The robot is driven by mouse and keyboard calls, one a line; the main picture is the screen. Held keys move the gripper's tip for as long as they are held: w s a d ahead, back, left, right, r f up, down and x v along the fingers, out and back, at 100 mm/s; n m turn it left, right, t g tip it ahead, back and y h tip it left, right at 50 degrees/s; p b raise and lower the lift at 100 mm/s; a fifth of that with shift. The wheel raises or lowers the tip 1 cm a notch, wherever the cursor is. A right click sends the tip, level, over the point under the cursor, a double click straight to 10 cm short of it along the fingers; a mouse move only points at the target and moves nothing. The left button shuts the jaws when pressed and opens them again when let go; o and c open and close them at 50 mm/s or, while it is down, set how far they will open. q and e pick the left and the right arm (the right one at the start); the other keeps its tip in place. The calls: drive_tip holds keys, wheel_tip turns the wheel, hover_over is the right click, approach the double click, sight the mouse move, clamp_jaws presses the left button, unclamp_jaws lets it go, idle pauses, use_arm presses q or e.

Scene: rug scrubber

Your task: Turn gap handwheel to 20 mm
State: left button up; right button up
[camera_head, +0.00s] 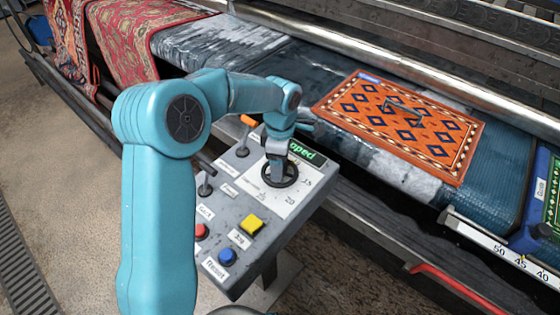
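The handwheel (290,183) is a small black ring on a white plate on the grey control panel (240,270). My arm and gripper hide part of the wheel. A white scale (500,248) at the right edge shows 50, 45 and 40. My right gripper is not in view.
The panel has red (201,231), yellow (251,224) and blue (227,256) buttons, levers, and a green-lit display (306,154) partly hidden by my arm. Behind it, an orange patterned rug (400,125) lies on the wet dark bed below a metal roller (400,66).

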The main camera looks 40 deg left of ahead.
use_arm(q)
drive_tip(key=c, duration=1.1)
drive_tip(key=shift+o, duration=0.3)
drive_tip(key=m, duration=0.5)
drive_tip(key=shift+w+m, duration=0.1)
drive_tip(key=shift+m, duration=0.3)
drive_tip(key=m, duration=0.6)
drive_tip(key=shift+r, duration=0.1)
drive_tip(key=m, duration=0.5)
drive_tip(key=shift+m+y, duration=0.3)
drive_tip(key=shift+m, duration=0.1)
drive_tip(key=m+p, duration=0.1)
drive_tip(key=m, duration=0.4)
drive_tip(key=shift+m+t, duration=0.3)
drive_tip(key=shift+m, duration=0.4)
